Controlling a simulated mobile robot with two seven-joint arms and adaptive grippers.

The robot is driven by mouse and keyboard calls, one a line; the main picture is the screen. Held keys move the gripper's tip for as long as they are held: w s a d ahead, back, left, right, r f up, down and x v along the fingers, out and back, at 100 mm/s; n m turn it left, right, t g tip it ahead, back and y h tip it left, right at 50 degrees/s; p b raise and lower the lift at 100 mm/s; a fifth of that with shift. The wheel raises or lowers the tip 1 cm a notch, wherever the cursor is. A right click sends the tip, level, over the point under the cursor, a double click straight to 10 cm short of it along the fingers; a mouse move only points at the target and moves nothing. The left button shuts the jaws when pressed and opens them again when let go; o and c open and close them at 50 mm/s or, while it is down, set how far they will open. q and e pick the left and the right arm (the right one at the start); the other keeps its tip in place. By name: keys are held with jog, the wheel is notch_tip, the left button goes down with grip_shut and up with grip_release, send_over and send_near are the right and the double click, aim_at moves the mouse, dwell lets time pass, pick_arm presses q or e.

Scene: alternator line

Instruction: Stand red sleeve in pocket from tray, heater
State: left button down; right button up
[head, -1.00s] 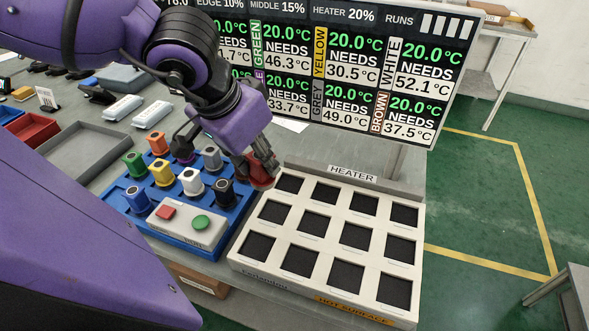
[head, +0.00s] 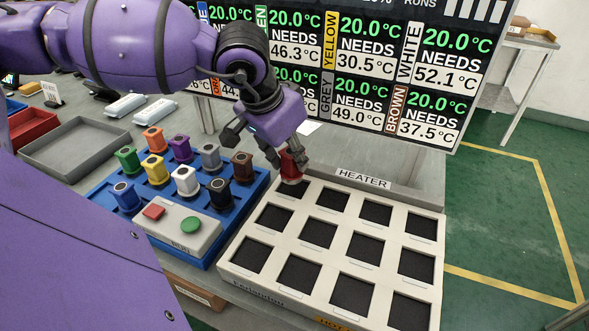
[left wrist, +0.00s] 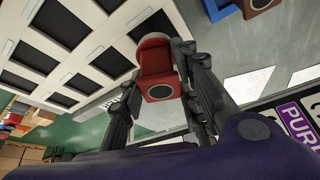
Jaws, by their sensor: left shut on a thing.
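My left gripper (head: 287,160) is shut on the red sleeve (head: 291,170) and holds it over the back left pocket of the white heater (head: 273,243). In the left wrist view the red sleeve (left wrist: 158,75) sits between the two fingers, with a dark round opening on its near end. I cannot tell whether its lower end touches the heater. The blue tray (head: 240,207) left of the heater carries several coloured sleeves, among them brown (head: 243,166), black (head: 219,191) and white (head: 186,180). The right gripper is not in view.
A grey box with a red button (head: 154,211) and a green button (head: 191,224) stands at the tray's front. A temperature screen (head: 350,60) stands behind the heater. A grey empty bin (head: 75,148) and a red bin (head: 30,125) lie at left. The other heater pockets look empty.

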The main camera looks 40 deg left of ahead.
aim_at(293, 168)
pick_arm(q)
jog(key=shift+w+f, duration=0.3)
notch_tip(293, 168, down, 3)
jog(key=shift+r, duration=0.1)
jog(key=shift+f, duration=0.25)
jog(key=c, duration=1.3)
grip_release()
jog(key=shift+f, duration=0.1)
